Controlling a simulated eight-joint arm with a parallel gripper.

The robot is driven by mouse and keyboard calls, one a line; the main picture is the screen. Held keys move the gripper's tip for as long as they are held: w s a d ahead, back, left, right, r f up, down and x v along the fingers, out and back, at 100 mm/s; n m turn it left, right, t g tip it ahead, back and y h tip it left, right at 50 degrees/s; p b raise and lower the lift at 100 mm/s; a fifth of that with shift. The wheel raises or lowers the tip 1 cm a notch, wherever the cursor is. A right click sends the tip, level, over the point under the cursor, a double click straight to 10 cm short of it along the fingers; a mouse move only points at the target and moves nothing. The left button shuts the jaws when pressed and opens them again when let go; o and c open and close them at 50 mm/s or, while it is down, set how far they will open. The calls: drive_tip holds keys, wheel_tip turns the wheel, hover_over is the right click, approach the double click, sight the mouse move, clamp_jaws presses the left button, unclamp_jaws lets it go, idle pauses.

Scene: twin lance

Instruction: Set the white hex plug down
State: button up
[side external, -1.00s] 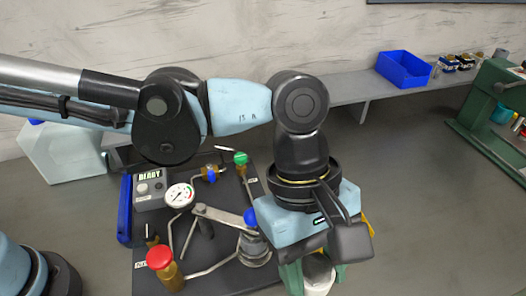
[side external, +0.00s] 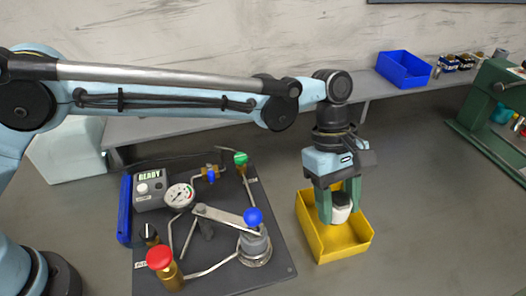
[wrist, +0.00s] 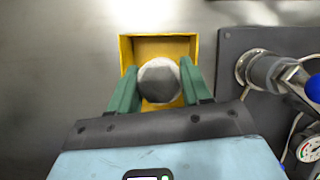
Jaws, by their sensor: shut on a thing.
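The white hex plug (side external: 341,208) is between the green fingers of my gripper (side external: 338,204), which is shut on it. In the wrist view the plug (wrist: 160,80) shows a dark grey round face with a pale rim, with a finger of my gripper (wrist: 156,88) on each side. The plug is over the yellow tray (side external: 356,241), and the tray's rim (wrist: 158,37) shows around it in the wrist view. I cannot tell whether the plug touches the tray floor.
A dark board (side external: 215,279) with a gauge (side external: 179,196), pipes, a red knob (side external: 160,258) and a blue-knobbed lever (side external: 253,216) lies left of the tray. A blue bin (side external: 403,69) sits on the back shelf. A green machine (side external: 490,115) stands at right. Floor right of the tray is clear.

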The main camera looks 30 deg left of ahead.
drive_tip(key=shift+w+a+f, duration=0.15)
drive_tip(key=shift+w+f, duration=0.25)
drive_tip(key=shift+w, duration=0.2)
drive_tip(key=shift+f, duration=2.05)
drive_tip(key=shift+f, duration=0.1)
drive_tip(key=o, duration=1)
drive_tip(key=shift+c, duration=0.2)
